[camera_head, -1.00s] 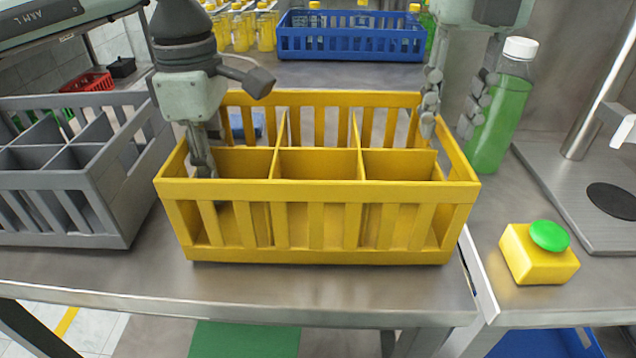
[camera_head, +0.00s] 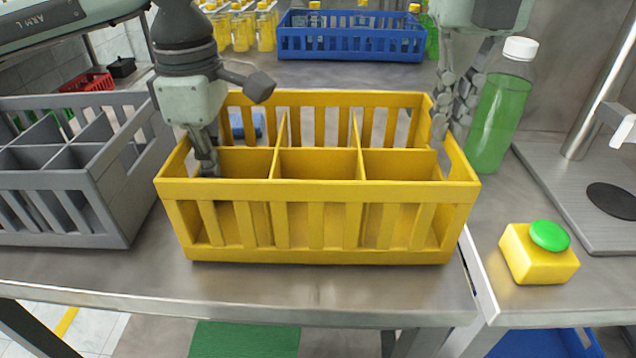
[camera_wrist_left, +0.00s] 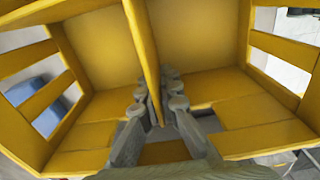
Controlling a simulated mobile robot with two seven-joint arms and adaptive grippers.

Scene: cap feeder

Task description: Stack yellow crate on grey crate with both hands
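The yellow crate (camera_head: 318,190) stands upright on the steel table in the middle of the head view. It has several compartments. The grey crate (camera_head: 85,180) stands on the table to its left. My left gripper (camera_head: 208,165) reaches down at the yellow crate's left end.
A green bottle (camera_head: 500,110) with a white cap stands close behind the yellow crate's right end. A yellow box with a green button (camera_head: 540,255) is at the right. A blue crate (camera_head: 350,42) stands at the back. A narrow front strip of table is clear.

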